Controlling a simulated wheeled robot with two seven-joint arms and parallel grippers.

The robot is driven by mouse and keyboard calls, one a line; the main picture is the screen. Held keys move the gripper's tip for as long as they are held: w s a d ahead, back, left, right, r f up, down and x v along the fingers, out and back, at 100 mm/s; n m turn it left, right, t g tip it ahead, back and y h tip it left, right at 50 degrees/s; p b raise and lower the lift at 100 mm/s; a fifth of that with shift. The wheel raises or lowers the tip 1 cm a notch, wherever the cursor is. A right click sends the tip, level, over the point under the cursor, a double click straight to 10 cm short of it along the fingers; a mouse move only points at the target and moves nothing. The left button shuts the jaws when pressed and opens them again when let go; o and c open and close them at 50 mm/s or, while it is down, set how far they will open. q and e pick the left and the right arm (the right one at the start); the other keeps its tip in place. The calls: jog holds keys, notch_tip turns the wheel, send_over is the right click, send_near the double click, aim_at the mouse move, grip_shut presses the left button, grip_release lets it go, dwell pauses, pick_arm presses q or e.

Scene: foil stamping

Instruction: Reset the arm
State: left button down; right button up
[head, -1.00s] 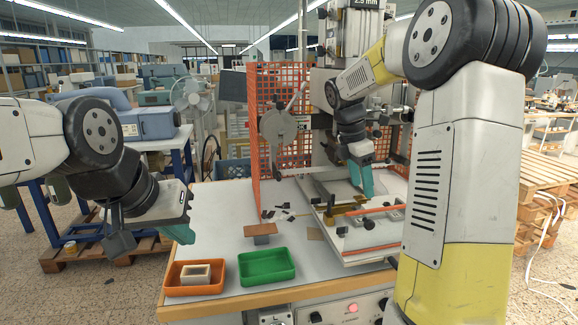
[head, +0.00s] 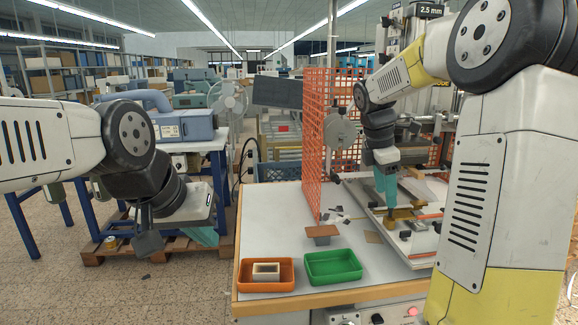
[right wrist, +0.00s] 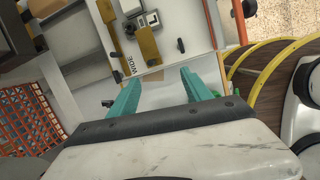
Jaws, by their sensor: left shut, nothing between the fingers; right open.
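My right gripper (head: 386,190) hangs above the stamping machine's bed, its teal fingers pointing down near a brass-coloured block (head: 403,214). In the right wrist view its two fingers (right wrist: 160,92) are spread apart with nothing between them. That view also shows a brass-coloured bar (right wrist: 149,45) on the white bed beyond the fingertips. My left gripper (head: 203,236) is at the left, off the table's left edge, pointing down. Its teal fingers are partly hidden by its own body, and it holds nothing visible.
An orange tray (head: 245,286) with a pale box (head: 266,271) in it and a green tray (head: 334,282) stand at the table's front. A small brown-topped stand (head: 322,232) is behind them. An orange mesh guard (head: 314,150) rises behind. The table's left part (head: 270,225) is bare.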

jog(key=s+a+r+m+t+y, duration=0.1)
jog(key=s+a+m+t+y, duration=0.1)
jog(key=s+a+m, duration=0.3)
jog(key=s+a+r+m+t+y, duration=0.1)
jog(key=s+a+m+t+y, duration=0.2)
jog(key=s+m, duration=0.9)
jog(key=shift+s+a+m, duration=0.4)
jog(key=shift+s+a, duration=0.7)
jog(key=shift+s, duration=1.45)
